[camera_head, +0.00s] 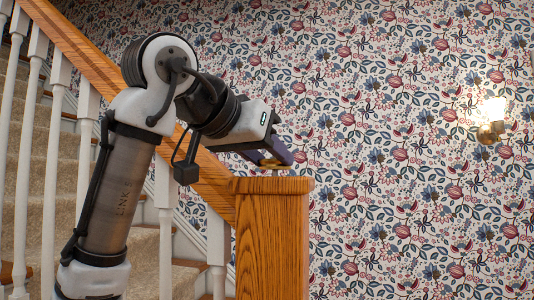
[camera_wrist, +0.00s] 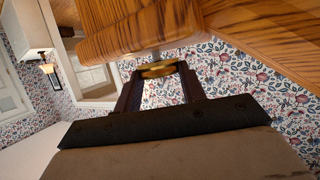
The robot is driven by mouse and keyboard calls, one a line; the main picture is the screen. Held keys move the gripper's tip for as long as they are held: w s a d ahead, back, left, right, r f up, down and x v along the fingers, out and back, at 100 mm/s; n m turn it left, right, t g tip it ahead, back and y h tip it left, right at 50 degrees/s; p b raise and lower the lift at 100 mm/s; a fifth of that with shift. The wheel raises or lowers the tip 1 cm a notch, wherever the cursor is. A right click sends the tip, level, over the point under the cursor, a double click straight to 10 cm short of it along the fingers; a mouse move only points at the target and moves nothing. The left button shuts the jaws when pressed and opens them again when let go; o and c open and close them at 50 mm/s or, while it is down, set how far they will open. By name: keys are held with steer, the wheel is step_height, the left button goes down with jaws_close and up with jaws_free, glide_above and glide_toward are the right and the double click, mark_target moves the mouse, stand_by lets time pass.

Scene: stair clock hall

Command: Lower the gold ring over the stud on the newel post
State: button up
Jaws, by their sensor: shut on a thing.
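My gripper (camera_head: 276,158) is just above the top of the wooden newel post (camera_head: 272,240), reaching in from the left. It is shut on the gold ring (camera_head: 272,164), which shows as a small gold band at the fingertips. In the wrist view the gold ring (camera_wrist: 158,70) sits between the two dark fingertips of my gripper (camera_wrist: 157,72), close to the edge of the newel post's wooden top (camera_wrist: 130,30). I cannot tell whether ring and wood touch.
A wooden handrail (camera_head: 120,90) slopes down to the post from the upper left, above white balusters (camera_head: 55,110) and carpeted stairs (camera_head: 30,170). Floral wallpaper (camera_head: 420,150) lies behind, with a lit wall lamp (camera_head: 491,120) at right. Space right of the post is open.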

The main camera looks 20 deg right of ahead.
steer(key=shift+f, duration=0.4)
stand_by(0.3)
steer(key=o, duration=1.2)
steer(key=shift+s+a, duration=0.1)
